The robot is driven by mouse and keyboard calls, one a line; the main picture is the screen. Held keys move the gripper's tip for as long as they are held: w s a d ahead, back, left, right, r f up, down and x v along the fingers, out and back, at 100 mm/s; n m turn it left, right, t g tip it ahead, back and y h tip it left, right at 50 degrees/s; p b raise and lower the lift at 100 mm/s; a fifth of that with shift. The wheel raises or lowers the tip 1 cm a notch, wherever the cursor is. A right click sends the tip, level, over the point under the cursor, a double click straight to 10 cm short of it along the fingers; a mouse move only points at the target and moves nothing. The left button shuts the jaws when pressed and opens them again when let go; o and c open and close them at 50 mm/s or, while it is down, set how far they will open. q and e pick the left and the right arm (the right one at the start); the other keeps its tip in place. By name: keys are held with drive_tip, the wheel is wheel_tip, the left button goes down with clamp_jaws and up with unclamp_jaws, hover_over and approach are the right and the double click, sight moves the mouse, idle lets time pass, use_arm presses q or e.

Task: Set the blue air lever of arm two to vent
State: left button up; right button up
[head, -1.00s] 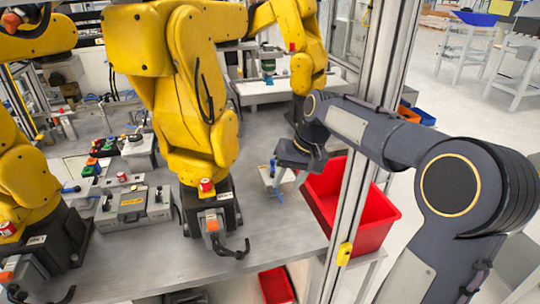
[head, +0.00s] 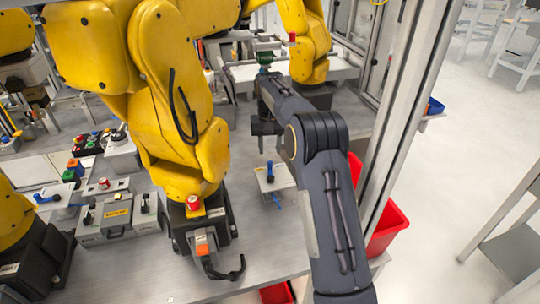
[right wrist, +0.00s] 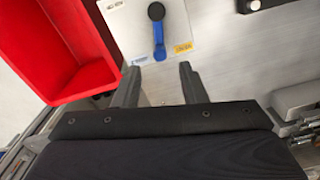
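The blue air lever (head: 270,172) stands on a small pale plate (head: 285,182) on the grey bench, to the right of the middle yellow arm. In the right wrist view the lever (right wrist: 159,42) has a black round pivot and a blue handle, on a white plate (right wrist: 120,15) with small labels, one yellow, too small to read. My right gripper (right wrist: 157,78) is open and empty, its two fingers pointing toward the plate's near edge, apart from the lever. In the head view the right gripper (head: 262,136) hangs just beyond the plate. My left gripper is not in view.
A red bin (head: 385,228) is at the bench's right side, partly behind my right arm; it also shows in the right wrist view (right wrist: 55,45). Metal frame posts (head: 408,100) stand to the right. Yellow arms (head: 175,100) and control boxes (head: 118,215) occupy the left.

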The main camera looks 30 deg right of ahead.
sight(270, 161)
wheel_tip(270, 161, down, 6)
drive_tip(key=shift+w+r+p, duration=0.1)
drive_tip(key=shift+p, duration=0.2)
